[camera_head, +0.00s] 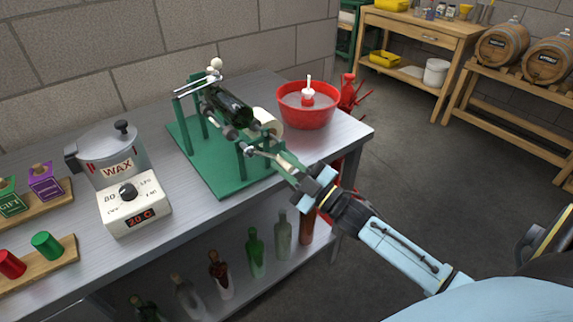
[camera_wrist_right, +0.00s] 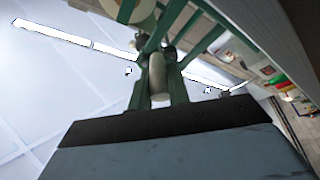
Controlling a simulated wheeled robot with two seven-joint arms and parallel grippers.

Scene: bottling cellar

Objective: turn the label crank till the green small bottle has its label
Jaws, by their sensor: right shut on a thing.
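The green label machine (camera_head: 205,162) stands on the steel bench, its base flat on the top. The dark green small bottle (camera_head: 232,107) lies on its side across the rollers. A cream label roll (camera_head: 267,122) sits at its right end; I cannot make out a label on the bottle's visible side. My right gripper (camera_head: 281,161) reaches in from the right to the machine's near right side and is shut on the crank handle. The cream crank handle (camera_wrist_right: 158,76) shows between its fingers in the right wrist view. My left gripper is not in view.
A red bowl (camera_head: 308,110) with a white-handled tool is behind on the right. Several bottles (camera_head: 255,250) stand on the lower shelf. Barrels (camera_head: 503,45) are far right.

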